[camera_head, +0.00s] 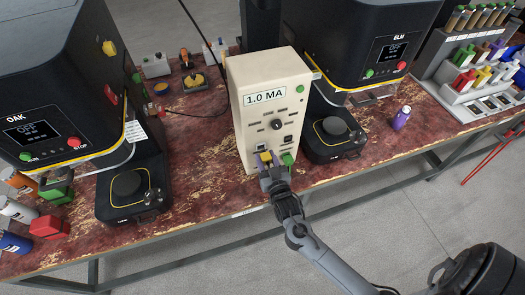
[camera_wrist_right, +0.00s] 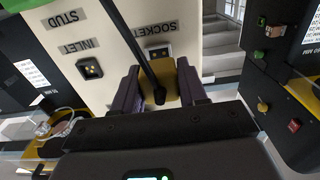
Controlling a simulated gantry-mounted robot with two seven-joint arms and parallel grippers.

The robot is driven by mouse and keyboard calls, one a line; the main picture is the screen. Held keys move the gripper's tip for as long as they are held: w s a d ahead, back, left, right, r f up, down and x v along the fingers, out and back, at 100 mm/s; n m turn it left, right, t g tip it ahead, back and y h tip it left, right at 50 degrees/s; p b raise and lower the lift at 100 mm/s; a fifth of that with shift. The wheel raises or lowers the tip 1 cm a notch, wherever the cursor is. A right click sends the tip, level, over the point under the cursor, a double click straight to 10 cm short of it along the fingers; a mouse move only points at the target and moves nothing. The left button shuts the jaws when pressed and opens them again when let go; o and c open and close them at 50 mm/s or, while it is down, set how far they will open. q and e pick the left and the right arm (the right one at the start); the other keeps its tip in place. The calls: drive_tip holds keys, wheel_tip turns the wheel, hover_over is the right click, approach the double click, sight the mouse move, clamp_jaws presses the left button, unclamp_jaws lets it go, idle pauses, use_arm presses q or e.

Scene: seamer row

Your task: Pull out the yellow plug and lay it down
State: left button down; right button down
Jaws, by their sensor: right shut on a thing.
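The yellow plug (camera_head: 265,157) is at the lower front of the cream box (camera_head: 262,125) marked 1.0 MA. My right gripper (camera_head: 272,172) is shut on it. In the right wrist view the yellow plug (camera_wrist_right: 172,92) sits between the two purple fingers of my right gripper (camera_wrist_right: 160,92), with a black cable (camera_wrist_right: 140,45) running to it. The grey socket plate (camera_wrist_right: 158,51) shows just beyond the plug under the SOCKET label. I cannot tell whether the plug's tip is still in it. My left gripper is not in view.
A green part (camera_head: 287,159) sits on the box front beside the plug. Dark seamers (camera_head: 60,90) and (camera_head: 365,40) flank the box. A purple bottle (camera_head: 401,117) stands at right. Bare worn red tabletop (camera_head: 205,180) lies left of the box, near the front edge.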

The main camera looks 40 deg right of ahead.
sight(267, 163)
drive_tip(key=shift+p+v, duration=0.65)
drive_tip(key=shift+v, duration=0.75)
drive_tip(key=shift+s, duration=0.2)
